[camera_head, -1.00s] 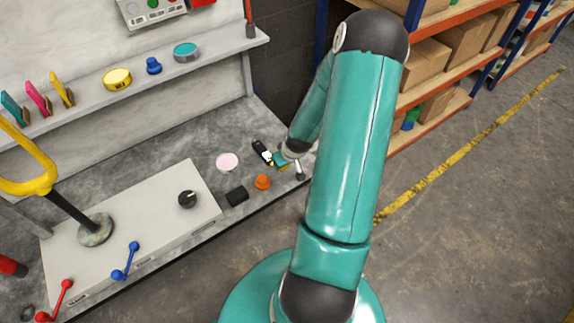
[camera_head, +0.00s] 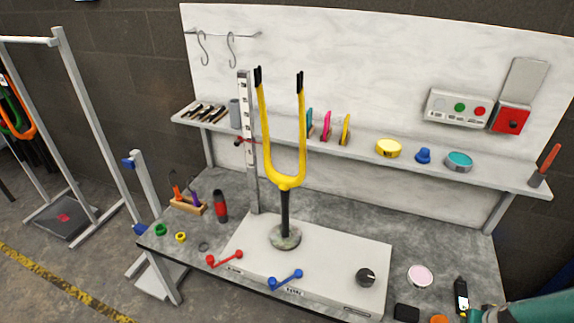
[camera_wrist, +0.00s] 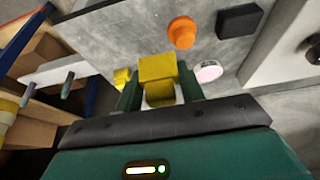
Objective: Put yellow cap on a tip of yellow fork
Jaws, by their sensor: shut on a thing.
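The yellow fork (camera_head: 284,182) stands upright on a black stem with a round base, in the middle of the head view. Its two prongs point up and both end in black tips, with nothing yellow on them. In the wrist view my gripper (camera_wrist: 158,92) is shut on a small yellow block-like piece, which looks like the yellow cap (camera_wrist: 157,70). In the head view my gripper is at the bottom right corner, far from the fork and mostly cut off. A smaller yellow bit (camera_wrist: 122,78) shows beside the left finger; I cannot tell what it is.
The fork's base is on a pale panel (camera_head: 335,255) with a black knob (camera_head: 366,277) and red and blue levers. A measuring post (camera_head: 247,140) stands close left of the fork. A shelf (camera_head: 365,150) with tins runs behind. An orange knob (camera_wrist: 183,32) is near my gripper.

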